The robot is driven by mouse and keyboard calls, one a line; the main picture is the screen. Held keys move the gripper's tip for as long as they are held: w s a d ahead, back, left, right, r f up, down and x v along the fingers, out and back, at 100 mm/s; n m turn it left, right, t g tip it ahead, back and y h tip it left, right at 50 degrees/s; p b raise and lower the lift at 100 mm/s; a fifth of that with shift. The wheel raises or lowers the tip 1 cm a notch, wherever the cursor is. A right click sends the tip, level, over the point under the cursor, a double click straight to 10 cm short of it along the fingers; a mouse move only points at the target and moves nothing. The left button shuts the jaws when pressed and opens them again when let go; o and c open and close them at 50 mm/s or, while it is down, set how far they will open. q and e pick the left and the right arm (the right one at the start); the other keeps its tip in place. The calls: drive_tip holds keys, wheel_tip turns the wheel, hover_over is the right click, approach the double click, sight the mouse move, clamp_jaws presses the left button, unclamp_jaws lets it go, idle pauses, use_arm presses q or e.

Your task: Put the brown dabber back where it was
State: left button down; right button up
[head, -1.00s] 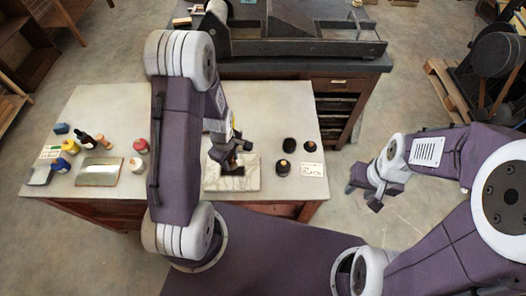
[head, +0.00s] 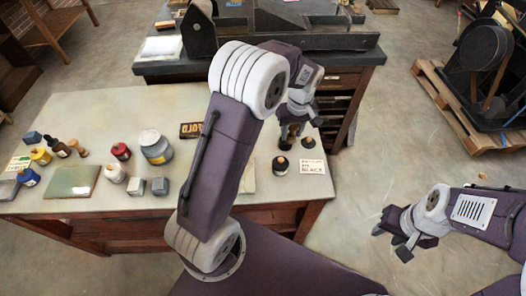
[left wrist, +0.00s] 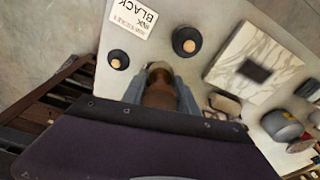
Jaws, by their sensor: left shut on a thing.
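My left gripper (left wrist: 160,82) is shut on the brown dabber (left wrist: 159,92), which shows between the two fingers in the left wrist view. In the head view, this gripper (head: 291,120) is above the far right part of the pale table (head: 95,110). Two black dabbers with wooden tops stand near it: one (head: 281,166) nearer me, one (head: 308,143) farther back. They also show in the left wrist view, one (left wrist: 187,41) ahead and one (left wrist: 118,61) to the left. I cannot tell whether the held dabber touches the table. My right gripper (head: 391,243) is open and empty, off the table.
A black-ink label card (head: 313,165) lies beside the dabbers. A marble slab (left wrist: 280,55) with a dark ink patch lies on the other side. Bottles, jars and small blocks stand on the left half of the table. A press bench (head: 350,70) stands behind.

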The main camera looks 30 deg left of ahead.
use_arm(q)
drive_tip(key=a+f, duration=0.2)
drive_tip(key=a, duration=0.2)
drive_tip(key=a+f, duration=0.2)
drive_tip(key=a, duration=0.1)
drive_tip(key=a+f, duration=0.3)
drive_tip(key=a, duration=0.1)
drive_tip(key=shift+s+a+p, duration=0.1)
drive_tip(key=shift+a+p, duration=0.25)
wheel_tip(320, 180, down, 3)
drive_tip(key=shift+f, duration=0.5)
drive_tip(key=shift+f, duration=0.15)
drive_tip(key=c, duration=0.9)
unclamp_jaws()
drive_tip(key=shift+c, duration=0.2)
